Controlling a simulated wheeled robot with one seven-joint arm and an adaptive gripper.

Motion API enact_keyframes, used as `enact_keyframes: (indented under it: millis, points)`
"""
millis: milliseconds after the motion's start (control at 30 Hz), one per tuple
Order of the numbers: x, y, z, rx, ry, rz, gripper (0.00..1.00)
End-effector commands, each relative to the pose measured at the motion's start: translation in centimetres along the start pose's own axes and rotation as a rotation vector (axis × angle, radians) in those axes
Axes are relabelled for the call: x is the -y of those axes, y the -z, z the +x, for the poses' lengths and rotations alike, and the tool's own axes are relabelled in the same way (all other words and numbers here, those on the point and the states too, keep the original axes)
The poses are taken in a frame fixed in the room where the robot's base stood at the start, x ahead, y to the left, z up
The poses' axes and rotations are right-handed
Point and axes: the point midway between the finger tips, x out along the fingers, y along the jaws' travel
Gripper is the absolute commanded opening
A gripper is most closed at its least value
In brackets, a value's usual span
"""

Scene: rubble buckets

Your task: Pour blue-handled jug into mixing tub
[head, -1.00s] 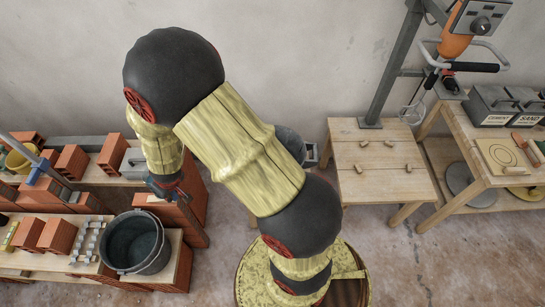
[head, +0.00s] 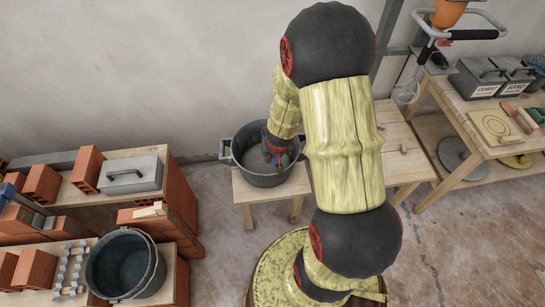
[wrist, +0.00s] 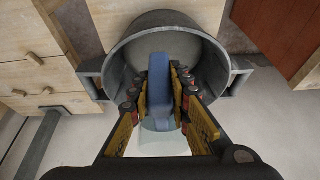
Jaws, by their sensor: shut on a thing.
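The mixing tub (head: 266,181), dark grey with side lugs, stands on a small wooden table. In the wrist view the tub (wrist: 113,74) spreads behind my fingers. My gripper (head: 275,153) is over the tub's mouth. In the wrist view my gripper (wrist: 160,98) is shut on the blue handle (wrist: 159,75) of the jug, one finger on each side. A pale part of the jug (wrist: 163,145) shows below the handle; most of its body is hidden. I cannot tell how far the jug is tilted or whether anything flows out.
A dark bucket (head: 118,268) stands on the lower left shelf, near bricks. A grey lidded box (head: 131,174) sits on the upper shelf. A wooden table (head: 402,166) is right of the tub, partly behind my arm. Grey CEMENT and SAND boxes stand farther right.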

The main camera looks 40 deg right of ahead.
Motion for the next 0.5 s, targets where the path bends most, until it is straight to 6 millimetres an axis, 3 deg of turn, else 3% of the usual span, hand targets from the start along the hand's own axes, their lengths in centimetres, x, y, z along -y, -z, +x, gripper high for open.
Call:
enact_keyframes:
  millis: [500]
  points:
    - [0.9, 0.3, -2.8, 0.262, 0.268, 0.112, 0.00]
